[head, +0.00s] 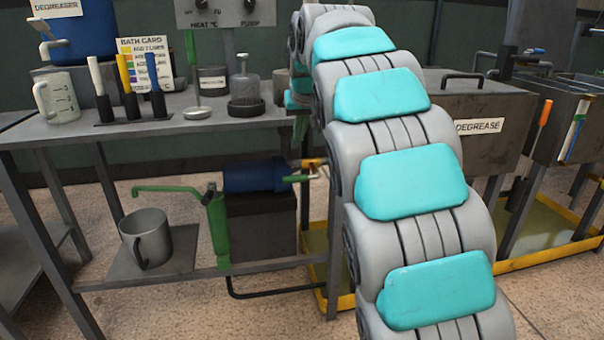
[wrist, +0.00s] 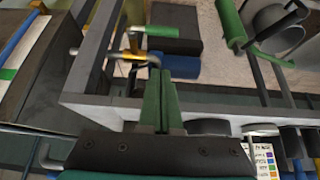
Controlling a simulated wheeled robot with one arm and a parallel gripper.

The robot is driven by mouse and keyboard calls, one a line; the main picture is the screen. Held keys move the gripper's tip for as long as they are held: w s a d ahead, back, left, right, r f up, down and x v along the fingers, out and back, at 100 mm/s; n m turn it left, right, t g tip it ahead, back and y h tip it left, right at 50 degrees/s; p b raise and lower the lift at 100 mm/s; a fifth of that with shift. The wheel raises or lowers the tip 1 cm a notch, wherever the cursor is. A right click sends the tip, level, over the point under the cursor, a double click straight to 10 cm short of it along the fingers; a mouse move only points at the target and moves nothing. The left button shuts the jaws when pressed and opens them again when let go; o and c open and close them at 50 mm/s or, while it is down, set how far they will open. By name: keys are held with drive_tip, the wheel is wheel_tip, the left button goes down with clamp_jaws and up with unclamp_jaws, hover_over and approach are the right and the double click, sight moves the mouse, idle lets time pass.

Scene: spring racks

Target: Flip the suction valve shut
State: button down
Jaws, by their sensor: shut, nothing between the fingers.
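The suction valve (head: 312,166) is a brass fitting at the right end of the blue pump (head: 250,174), under the bench. Its lever has a green grip (head: 297,178) pointing left. In the wrist view the brass fitting (wrist: 112,55) lies left of my fingertips, and its green grip (wrist: 155,31) shows beyond them. My gripper (wrist: 160,75) has its two green fingers pressed together, empty. The fingertips overlap a bent grey pipe by the blue pump in that picture; I cannot tell the gap. In the head view my arm hides most of the gripper.
The bench top (head: 165,125) carries a mug, markers, a bath card and jars. On the lower shelf (head: 105,262) stand a grey jug (head: 147,237) and a green hand pump (head: 217,225). A bench leg (head: 333,240) stands close right of the valve. A degrease tank (head: 475,125) is further right.

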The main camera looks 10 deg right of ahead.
drive_tip(key=shift+w+r, duration=0.2)
drive_tip(key=shift+r, duration=0.1)
hover_over(296, 178)
drive_tip(key=f, duration=0.6)
drive_tip(key=f+p, duration=0.1)
drive_tip(key=f, duration=0.1)
drive_tip(key=shift+w+f, duration=0.35)
drive_tip(key=shift+f, duration=0.05)
drive_tip(key=shift+s+f, duration=0.35)
drive_tip(key=shift+f, duration=0.5)
drive_tip(key=shift+s+f, duration=0.15)
drive_tip(key=shift+f, duration=0.8)
